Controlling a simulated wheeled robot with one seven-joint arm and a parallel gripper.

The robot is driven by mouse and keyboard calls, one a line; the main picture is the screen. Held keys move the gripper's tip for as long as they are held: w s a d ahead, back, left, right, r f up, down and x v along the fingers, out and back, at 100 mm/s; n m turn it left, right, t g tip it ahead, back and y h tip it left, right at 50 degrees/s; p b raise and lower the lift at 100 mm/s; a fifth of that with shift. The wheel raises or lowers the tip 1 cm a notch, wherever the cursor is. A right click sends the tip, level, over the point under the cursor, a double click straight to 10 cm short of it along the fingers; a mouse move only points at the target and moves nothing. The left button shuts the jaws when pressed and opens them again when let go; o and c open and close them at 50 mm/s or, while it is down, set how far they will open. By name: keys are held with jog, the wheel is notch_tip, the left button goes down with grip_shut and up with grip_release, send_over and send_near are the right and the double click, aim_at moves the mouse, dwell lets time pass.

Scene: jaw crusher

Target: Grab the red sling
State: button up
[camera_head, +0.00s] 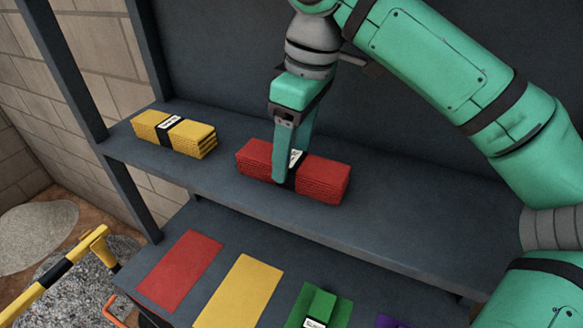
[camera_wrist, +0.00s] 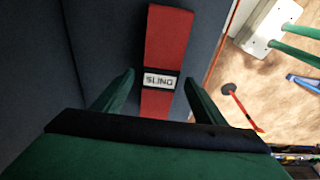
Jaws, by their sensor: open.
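The red sling (camera_head: 323,178) is a folded red bundle with a black band and white label, lying on the upper grey shelf. In the wrist view the red sling (camera_wrist: 166,38) runs away from me, with its label reading SLING. My gripper (camera_head: 283,172) points down at the middle of the sling. In the wrist view my gripper (camera_wrist: 160,84) is open, with one green finger on each side of the sling near the label. I cannot tell whether the fingers touch it. One finger hides part of the band in the head view.
A yellow sling (camera_head: 172,134) lies to the left on the same shelf (camera_head: 420,220). On the lower shelf are a red mat (camera_head: 180,270), a yellow mat (camera_head: 240,292) and a green item (camera_head: 318,305) on a green mat. A yellow-black rail (camera_head: 60,270) stands at lower left.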

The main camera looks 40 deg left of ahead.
jog(key=shift+a+f, duration=0.2)
jog(key=shift+f, duration=1.05)
jog(key=shift+r, duration=0.1)
jog(key=c, duration=1.5)
